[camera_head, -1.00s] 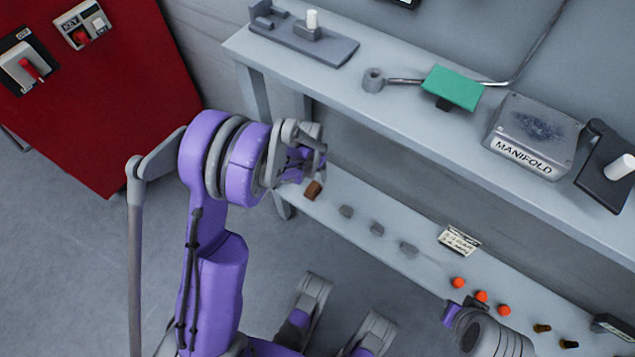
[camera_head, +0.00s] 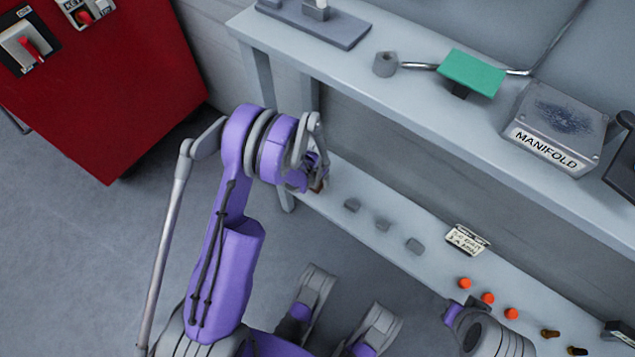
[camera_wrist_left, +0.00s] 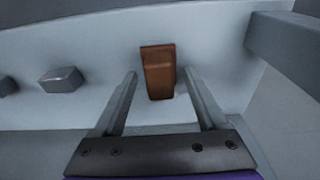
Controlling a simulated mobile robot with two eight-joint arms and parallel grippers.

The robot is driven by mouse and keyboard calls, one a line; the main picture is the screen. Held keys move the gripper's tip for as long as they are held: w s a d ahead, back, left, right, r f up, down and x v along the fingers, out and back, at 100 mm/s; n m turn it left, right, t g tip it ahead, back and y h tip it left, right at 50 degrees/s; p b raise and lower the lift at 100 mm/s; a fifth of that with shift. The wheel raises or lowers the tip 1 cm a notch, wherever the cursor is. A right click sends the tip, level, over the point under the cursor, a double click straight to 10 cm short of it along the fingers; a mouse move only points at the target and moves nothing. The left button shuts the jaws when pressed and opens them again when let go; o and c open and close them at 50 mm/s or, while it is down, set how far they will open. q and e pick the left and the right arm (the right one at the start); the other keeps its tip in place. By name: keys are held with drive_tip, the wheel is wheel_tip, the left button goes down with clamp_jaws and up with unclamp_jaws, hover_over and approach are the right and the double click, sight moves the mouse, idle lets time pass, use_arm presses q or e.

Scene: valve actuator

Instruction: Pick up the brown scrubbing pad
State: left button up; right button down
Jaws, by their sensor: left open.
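The brown scrubbing pad (camera_wrist_left: 158,71) lies on the lower shelf (camera_wrist_left: 105,45) in the left wrist view. My left gripper (camera_wrist_left: 160,80) is open, with one finger on each side of the pad's near part. In the head view, only a small brown bit of the pad (camera_head: 317,186) shows beside my left gripper (camera_head: 318,170), which hides the rest. The fingers of my right gripper are not visible; only part of my right arm shows at the lower right.
A label card (camera_head: 467,240) and orange plugs (camera_head: 488,298) lie further right. The upper shelf (camera_head: 420,118) overhangs behind. A shelf leg (camera_wrist_left: 285,45) stands right of the pad in the wrist view.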

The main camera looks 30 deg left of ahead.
sight(317, 179)
use_arm(q)
drive_tip(key=shift+f, duration=0.1)
clamp_jaws()
idle(0.3)
wheel_tip(317, 179, up, 10)
drive_tip(key=p, duration=0.3)
idle(0.4)
